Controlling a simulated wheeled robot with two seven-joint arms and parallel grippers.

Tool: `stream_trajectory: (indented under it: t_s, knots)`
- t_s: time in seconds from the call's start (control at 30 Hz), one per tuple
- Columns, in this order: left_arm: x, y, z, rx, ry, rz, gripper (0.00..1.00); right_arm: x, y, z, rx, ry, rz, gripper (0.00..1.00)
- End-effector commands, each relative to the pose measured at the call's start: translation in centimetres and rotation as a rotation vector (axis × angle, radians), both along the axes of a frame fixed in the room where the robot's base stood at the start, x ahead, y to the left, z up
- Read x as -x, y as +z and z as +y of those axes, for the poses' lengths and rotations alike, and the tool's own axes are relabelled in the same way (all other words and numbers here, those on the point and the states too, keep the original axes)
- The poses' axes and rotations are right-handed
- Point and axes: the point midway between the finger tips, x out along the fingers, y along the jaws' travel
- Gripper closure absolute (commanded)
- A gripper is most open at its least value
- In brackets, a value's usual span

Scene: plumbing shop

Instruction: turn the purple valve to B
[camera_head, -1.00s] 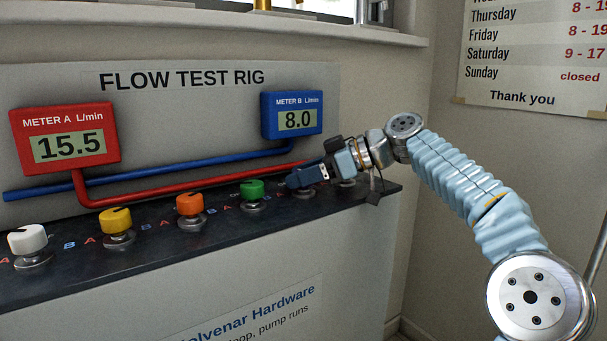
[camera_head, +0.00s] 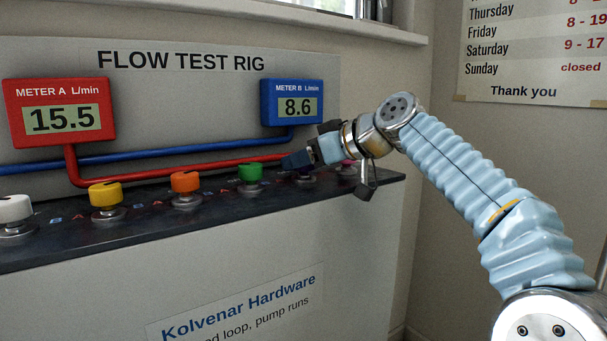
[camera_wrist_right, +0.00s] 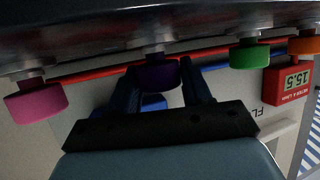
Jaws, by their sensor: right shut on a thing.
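The purple valve (camera_wrist_right: 160,76) sits between the two fingers of my right gripper (camera_wrist_right: 163,88) in the right wrist view. In the head view the right gripper (camera_head: 296,161) is shut on this knob, which is mostly hidden behind the fingers. I cannot see which letter the knob points to. Meter A (camera_head: 59,116) reads 15.5 and meter B (camera_head: 292,104) reads 8.6. My left gripper is not in view.
On the same dark ledge (camera_head: 140,232) stand white (camera_head: 15,210), yellow (camera_head: 105,195), orange (camera_head: 185,183) and green (camera_head: 250,172) valves, left of the purple one. A pink valve (camera_wrist_right: 36,103) is close on its other side. Red and blue pipes run behind.

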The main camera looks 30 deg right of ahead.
Motion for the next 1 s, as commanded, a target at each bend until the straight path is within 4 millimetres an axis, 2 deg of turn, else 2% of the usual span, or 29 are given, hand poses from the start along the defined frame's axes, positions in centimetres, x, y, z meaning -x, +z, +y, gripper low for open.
stream_trajectory:
  t_s: [0.17,0.5,0.7,1.0]
  knots:
    - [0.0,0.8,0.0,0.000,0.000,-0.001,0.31,0.1,0.4,0.3,0.004,-0.159,0.001,0.82]
    - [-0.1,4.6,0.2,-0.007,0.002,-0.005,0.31,0.0,0.6,0.1,0.005,-0.425,0.003,0.82]
    - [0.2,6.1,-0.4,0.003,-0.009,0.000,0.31,0.0,0.4,0.0,0.003,-0.523,0.003,0.82]
    - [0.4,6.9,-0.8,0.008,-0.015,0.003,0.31,0.0,0.2,0.0,0.000,-0.585,0.000,0.82]
